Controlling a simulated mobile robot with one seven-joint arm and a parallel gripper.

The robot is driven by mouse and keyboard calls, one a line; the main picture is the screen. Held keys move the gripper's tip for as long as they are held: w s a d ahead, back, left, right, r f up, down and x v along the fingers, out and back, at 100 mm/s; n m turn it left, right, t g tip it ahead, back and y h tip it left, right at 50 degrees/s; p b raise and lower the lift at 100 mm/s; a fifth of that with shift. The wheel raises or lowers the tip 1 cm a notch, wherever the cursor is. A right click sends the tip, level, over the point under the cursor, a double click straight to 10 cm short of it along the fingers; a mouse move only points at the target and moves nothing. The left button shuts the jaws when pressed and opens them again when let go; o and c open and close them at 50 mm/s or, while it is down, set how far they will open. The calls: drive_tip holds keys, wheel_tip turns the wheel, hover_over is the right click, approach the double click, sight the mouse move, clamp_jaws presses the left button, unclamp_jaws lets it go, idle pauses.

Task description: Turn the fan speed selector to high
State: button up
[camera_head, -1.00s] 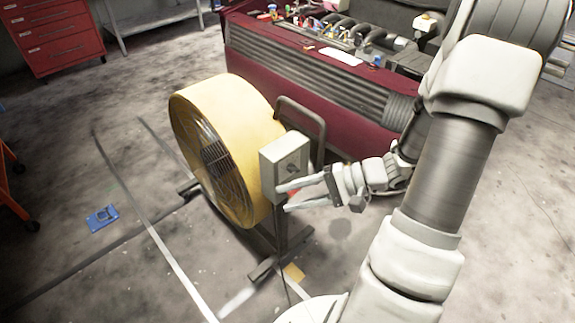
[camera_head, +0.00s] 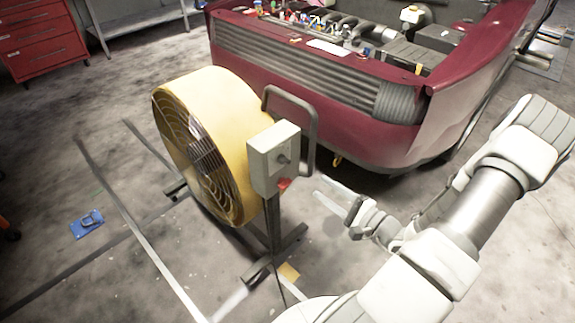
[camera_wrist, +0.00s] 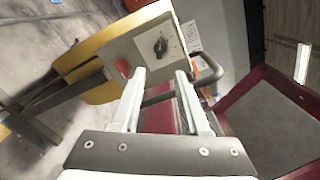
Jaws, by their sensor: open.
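A large yellow drum fan (camera_head: 225,135) stands on a dark metal stand left of my gripper. A grey control box (camera_head: 266,158) is fixed to its right side. The box's dark selector knob (camera_head: 283,158) faces my arm, and it shows more clearly in the wrist view (camera_wrist: 161,46), with small markings beside it that are too small to read. A red part (camera_head: 284,183) sits low on the box. My gripper (camera_head: 322,191) is open and empty, to the right of the box and apart from it. In the wrist view its two fingers (camera_wrist: 160,78) point toward the box, with the knob beyond their tips.
A bent handle bar (camera_head: 312,130) rises behind the box. A dark red car front (camera_head: 400,125) with an open engine bay stands behind the fan. A blue item (camera_head: 87,223) lies on the floor at left. A red tool cabinet (camera_head: 40,42) stands at the back left.

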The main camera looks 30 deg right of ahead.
sight(287, 163)
drive_tip(key=b+x, duration=0.2)
drive_tip(key=x, duration=1.2)
clamp_jaws()
